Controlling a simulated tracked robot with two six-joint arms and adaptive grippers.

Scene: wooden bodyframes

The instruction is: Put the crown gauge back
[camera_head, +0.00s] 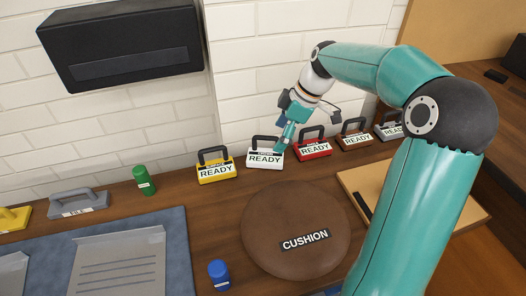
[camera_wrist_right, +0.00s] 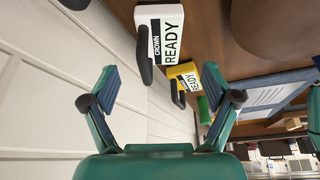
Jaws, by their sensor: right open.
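The crown gauge (camera_head: 265,160) is a white block with a dark handle and a READY label. It stands handle-up on the wooden bench near the tiled wall; the wrist view shows it (camera_wrist_right: 168,35) with CROWN on its label. My right gripper (camera_head: 283,146) is just right of its handle in the head view. In the wrist view my right gripper (camera_wrist_right: 160,78) has its fingers wide apart with nothing between them, and the gauge lies beyond the fingertips. My left gripper is not in view.
A yellow READY block (camera_head: 215,172) stands left of the gauge and a red one (camera_head: 313,150) right, with a brown one (camera_head: 355,139) and a grey one (camera_head: 389,129) farther right. A round brown cushion (camera_head: 290,215) lies in front. A green cylinder (camera_head: 144,181) stands left.

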